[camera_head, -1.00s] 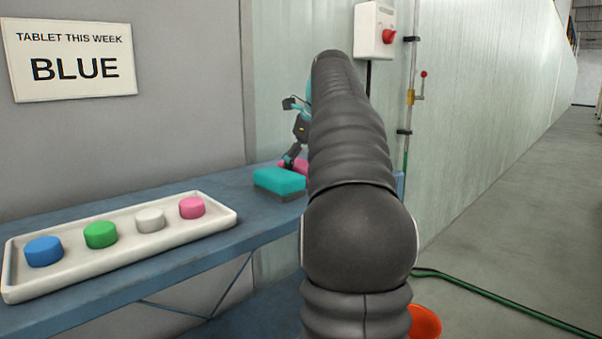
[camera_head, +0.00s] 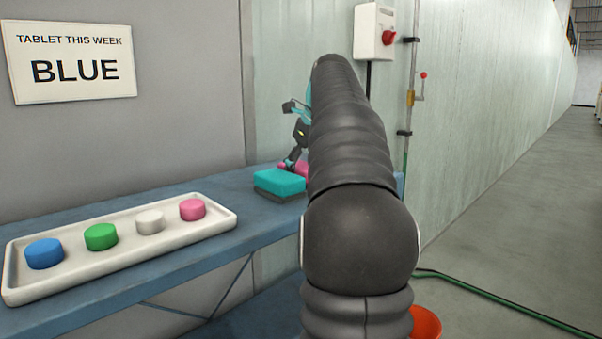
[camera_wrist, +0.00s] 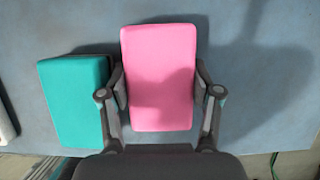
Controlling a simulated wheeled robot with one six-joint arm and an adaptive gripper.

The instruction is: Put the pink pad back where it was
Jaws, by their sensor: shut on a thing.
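The pink pad (camera_wrist: 160,70) is a rectangular block between the two fingers of my gripper (camera_wrist: 160,95) in the wrist view. My gripper is shut on its sides. In the head view only a small part of the pink pad (camera_head: 301,168) shows behind the teal pad, and my gripper (camera_head: 290,165) is partly hidden by my arm. The wrist view shows the pad over the blue bench top, but I cannot tell whether it touches the bench.
A teal pad (camera_head: 279,182) lies on the blue bench (camera_head: 225,190), close left of the pink pad; it also shows in the wrist view (camera_wrist: 72,100). A white tray (camera_head: 130,256) with coloured tablets stands nearer. Bench to the right of the pink pad is clear.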

